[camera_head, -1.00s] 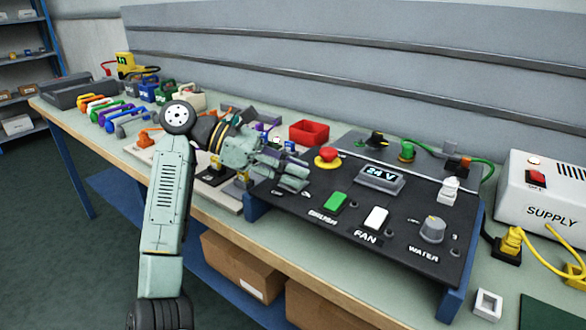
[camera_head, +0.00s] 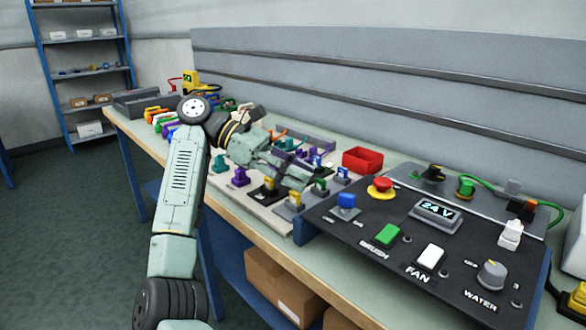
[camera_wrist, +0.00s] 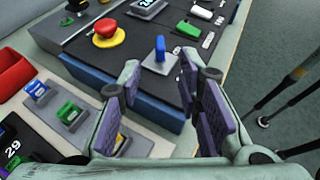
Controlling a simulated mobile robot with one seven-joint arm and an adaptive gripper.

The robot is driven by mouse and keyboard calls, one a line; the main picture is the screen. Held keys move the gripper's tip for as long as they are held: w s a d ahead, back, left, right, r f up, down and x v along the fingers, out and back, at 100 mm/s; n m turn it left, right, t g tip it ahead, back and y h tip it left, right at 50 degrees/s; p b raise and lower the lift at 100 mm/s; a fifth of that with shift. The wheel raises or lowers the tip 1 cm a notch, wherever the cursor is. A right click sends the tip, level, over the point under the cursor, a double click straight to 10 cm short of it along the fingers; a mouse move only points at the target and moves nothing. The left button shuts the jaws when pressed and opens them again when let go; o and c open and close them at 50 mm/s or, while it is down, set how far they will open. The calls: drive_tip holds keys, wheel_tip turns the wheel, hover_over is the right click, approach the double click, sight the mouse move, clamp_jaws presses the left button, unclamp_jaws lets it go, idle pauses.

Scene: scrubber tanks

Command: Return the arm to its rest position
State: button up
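My pale green arm (camera_head: 183,190) rises from the lower left and bends at the elbow over the bench's front edge. My gripper (camera_head: 300,178) is above the board of small coloured parts, just left of the black control panel (camera_head: 365,250). In the wrist view my gripper (camera_wrist: 168,95) is open, with its two purple pads apart and nothing between them. A blue switch (camera_wrist: 159,55) on the panel shows beyond the fingers; it also shows in the head view (camera_head: 346,202). I cannot tell the exact height of the fingers above the parts.
The panel carries a red button (camera_head: 382,186), a green switch (camera_head: 387,235), a white switch (camera_head: 430,256) and a grey knob (camera_head: 491,274). A red bin (camera_head: 362,160) stands behind. Cardboard boxes (camera_head: 283,287) sit under the bench. Open floor (camera_head: 75,220) lies left.

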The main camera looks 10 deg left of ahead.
drive_tip(key=shift+w+a+r, duration=0.1)
drive_tip(key=shift+a+r, duration=0.15)
drive_tip(key=shift+a, duration=0.35)
